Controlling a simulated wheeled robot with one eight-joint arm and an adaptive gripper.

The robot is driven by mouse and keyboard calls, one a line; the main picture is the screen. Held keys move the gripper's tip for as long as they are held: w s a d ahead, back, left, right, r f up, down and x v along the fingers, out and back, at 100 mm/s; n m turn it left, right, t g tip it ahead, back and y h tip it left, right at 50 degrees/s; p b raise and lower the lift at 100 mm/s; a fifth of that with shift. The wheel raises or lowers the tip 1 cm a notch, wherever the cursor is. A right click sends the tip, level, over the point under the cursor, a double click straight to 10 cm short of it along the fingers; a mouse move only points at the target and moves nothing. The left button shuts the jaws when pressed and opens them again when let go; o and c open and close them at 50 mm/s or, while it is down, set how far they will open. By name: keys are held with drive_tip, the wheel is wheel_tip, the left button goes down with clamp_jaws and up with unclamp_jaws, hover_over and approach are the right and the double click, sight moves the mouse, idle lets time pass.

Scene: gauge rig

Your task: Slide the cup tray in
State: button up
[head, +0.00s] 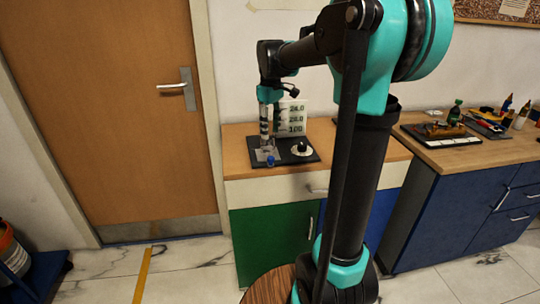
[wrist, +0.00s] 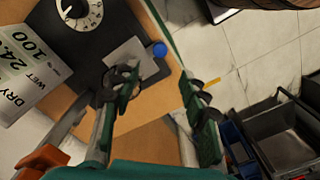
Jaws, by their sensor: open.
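The cup tray looks to be the light grey plate (wrist: 128,54) with a round blue knob (wrist: 159,48), on the black base of the gauge rig (wrist: 97,45). In the head view the blue knob (head: 270,160) shows at the front edge of the rig base (head: 292,157). I cannot tell how far out the tray stands. My gripper (wrist: 162,88) is open and empty, its fingers apart; the left finger overlaps the plate's near edge in the wrist view, with no clear contact. In the head view my gripper (head: 267,140) points down over the tray.
The rig carries a white dial (head: 301,150) with a black knob and a white number card (head: 293,117). It stands on a wooden cabinet top (head: 240,166). A second bench (head: 455,152) with small items is at right. Grey bins (wrist: 284,143) show at the wrist view's lower right.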

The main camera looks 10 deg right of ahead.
sight(271, 157)
wheel_tip(271, 157, down, 11)
drive_tip(key=shift+r, duration=0.1)
idle(0.3)
clamp_jaws()
idle(0.4)
